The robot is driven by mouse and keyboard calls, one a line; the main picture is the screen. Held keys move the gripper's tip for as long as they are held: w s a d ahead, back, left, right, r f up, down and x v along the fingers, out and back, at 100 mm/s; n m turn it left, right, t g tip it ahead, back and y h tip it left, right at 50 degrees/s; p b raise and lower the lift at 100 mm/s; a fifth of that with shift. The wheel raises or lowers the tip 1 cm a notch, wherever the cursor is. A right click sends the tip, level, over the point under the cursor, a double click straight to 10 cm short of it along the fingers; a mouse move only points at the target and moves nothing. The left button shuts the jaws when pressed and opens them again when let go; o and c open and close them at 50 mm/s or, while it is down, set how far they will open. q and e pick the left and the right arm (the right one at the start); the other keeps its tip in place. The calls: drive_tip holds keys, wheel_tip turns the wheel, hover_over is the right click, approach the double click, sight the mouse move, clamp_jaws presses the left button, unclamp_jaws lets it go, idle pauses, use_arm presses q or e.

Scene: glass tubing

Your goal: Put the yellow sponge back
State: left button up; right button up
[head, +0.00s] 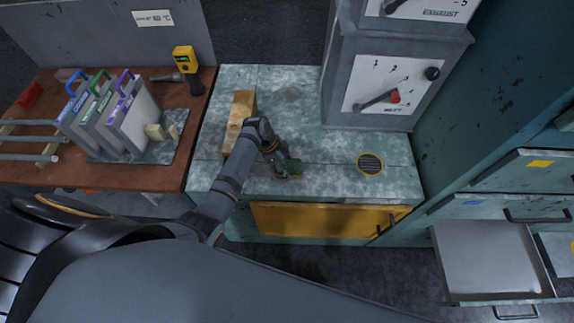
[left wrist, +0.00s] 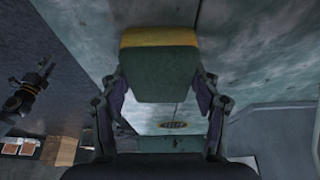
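The sponge (left wrist: 160,70) fills the gap between the fingers in the left wrist view. It is a block with a broad green face and a yellow layer along its upper edge in the picture. My left gripper (head: 284,170) is shut on it, low over the teal bench. In the head view only a small green part of the sponge (head: 293,166) shows beside the fingers. A dark jointed shape at the left of the left wrist view looks like my right gripper (left wrist: 42,75). Its finger state is unclear, and it is outside the head view.
A yellow-rimmed round grate (head: 370,163) lies right of my left gripper. A wooden block (head: 242,105) stands behind my forearm. The grey control box (head: 375,85) bounds the back. A rack of panels (head: 120,120) is left. An open drawer (head: 490,262) juts out right. Bench around the grate is clear.

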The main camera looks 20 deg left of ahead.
use_arm(q)
drive_tip(key=shift+o, duration=1.4)
drive_tip(key=shift+w, duration=0.1)
drive_tip(key=shift+a+r, duration=0.1)
drive_tip(key=shift+r, duration=0.15)
drive_tip(key=b+v, duration=0.1)
drive_tip(key=v, duration=1)
drive_tip(key=shift+r, duration=0.35)
use_arm(e)
drive_tip(key=shift+s+f, duration=0.25)
drive_tip(key=shift+f, duration=0.55)
